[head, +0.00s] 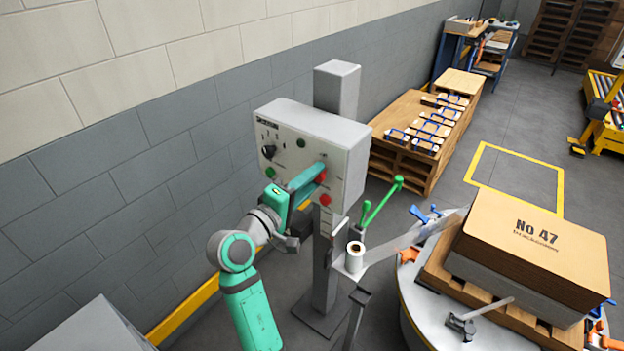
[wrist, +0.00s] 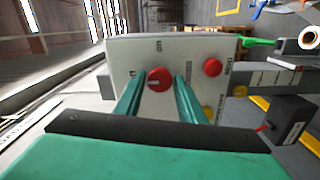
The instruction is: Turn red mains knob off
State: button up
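The red mains knob (head: 321,177) is on the front of a grey control box (head: 350,150), partly hidden behind my gripper's fingers. In the wrist view the round red knob (wrist: 159,80) shows a short pale mark on its face. My gripper (head: 312,178) points at the box. In the wrist view the two green fingers of my gripper (wrist: 160,82) lie on either side of the knob, with their tips very close to its edges. I cannot tell whether they touch it.
A second red button (head: 325,200) sits just below the knob. A black knob (head: 268,151) and green buttons (head: 270,173) are also on the panel. Green levers (head: 382,198) and a round table (head: 420,305) with a loaded pallet stand at right. The wall is behind.

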jog(key=shift+o, duration=0.8)
jog(key=v, duration=1)
jog(key=shift+s+a, duration=0.2)
jog(key=shift+s, duration=0.15)
